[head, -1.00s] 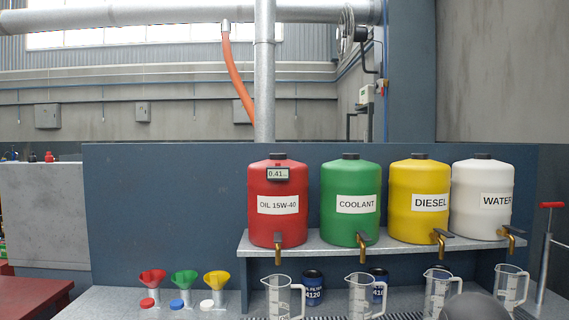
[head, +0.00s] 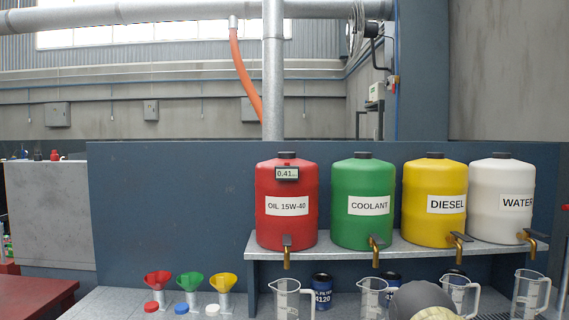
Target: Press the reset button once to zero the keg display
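The red keg (head: 286,226), labelled OIL 15W-40, stands at the left end of the shelf. A small dark-framed display (head: 287,173) on its upper front reads about 0.41, with the last characters too small to read. I cannot make out a separate reset button. A rounded grey part of my own arm shows at the bottom right, in front of the measuring jugs. The fingers of my gripper are not in view.
Green (head: 362,226), yellow (head: 432,226) and white (head: 500,222) kegs with brass taps share the shelf (head: 335,248). Clear jugs (head: 286,301) stand below. Red (head: 158,280), green (head: 190,281) and yellow (head: 223,282) funnels stand left. The blue wall left of the red keg is bare.

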